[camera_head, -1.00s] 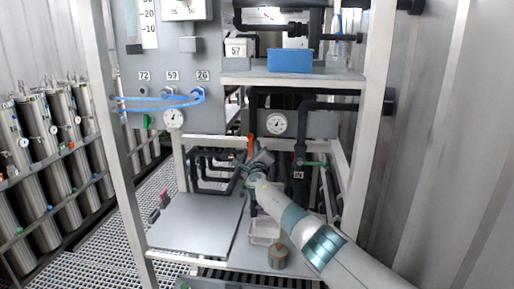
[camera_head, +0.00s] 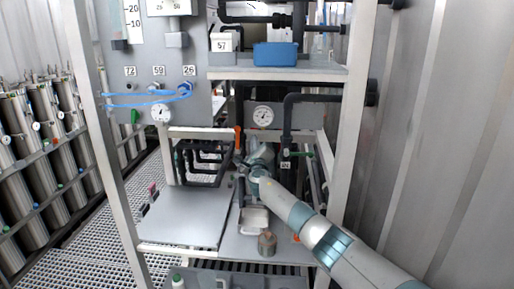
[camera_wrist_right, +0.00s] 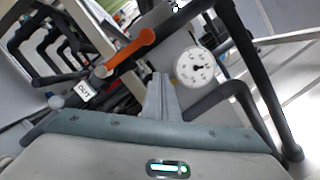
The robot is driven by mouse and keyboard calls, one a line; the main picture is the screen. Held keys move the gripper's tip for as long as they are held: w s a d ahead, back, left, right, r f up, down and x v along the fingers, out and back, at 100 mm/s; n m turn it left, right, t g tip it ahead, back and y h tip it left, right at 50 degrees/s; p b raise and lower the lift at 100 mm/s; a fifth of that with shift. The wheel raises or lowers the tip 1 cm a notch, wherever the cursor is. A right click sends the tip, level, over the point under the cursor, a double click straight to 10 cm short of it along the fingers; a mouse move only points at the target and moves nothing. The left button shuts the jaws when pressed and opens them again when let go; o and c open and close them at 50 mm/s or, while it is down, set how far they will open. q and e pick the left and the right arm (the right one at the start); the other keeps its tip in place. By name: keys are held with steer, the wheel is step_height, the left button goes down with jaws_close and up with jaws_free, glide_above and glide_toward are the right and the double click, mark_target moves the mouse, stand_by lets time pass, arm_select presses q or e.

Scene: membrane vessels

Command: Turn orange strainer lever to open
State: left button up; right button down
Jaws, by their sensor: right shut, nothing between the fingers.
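The orange strainer lever (camera_head: 238,137) stands roughly upright on dark pipework, in the middle of the frame in the head view. In the right wrist view the orange lever (camera_wrist_right: 131,52) runs slantwise, upper left of the fingers, by a tag reading OUT (camera_wrist_right: 85,91). My right gripper (camera_head: 252,143) is just right of and slightly below the lever in the head view. In the wrist view the closed right fingers (camera_wrist_right: 161,80) hold nothing and appear apart from the lever. Contact is hard to judge in the head view. My left gripper is not in view.
A round gauge (camera_head: 263,116) is right of the lever, with a black pipe (camera_head: 289,125) beside it. Dark pipes (camera_head: 200,162) bend at the left. A white tray (camera_head: 255,219) and a brownish jar (camera_head: 267,243) sit below on the grey shelf (camera_head: 187,216). A frame post (camera_head: 352,120) stands at right.

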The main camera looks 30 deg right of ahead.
steer(key=r+v, duration=0.1)
steer(key=v, duration=0.6)
steer(key=shift+s, duration=0.35)
steer(key=shift+d+r, duration=0.1)
steer(key=shift+d, duration=0.05)
stand_by(0.3)
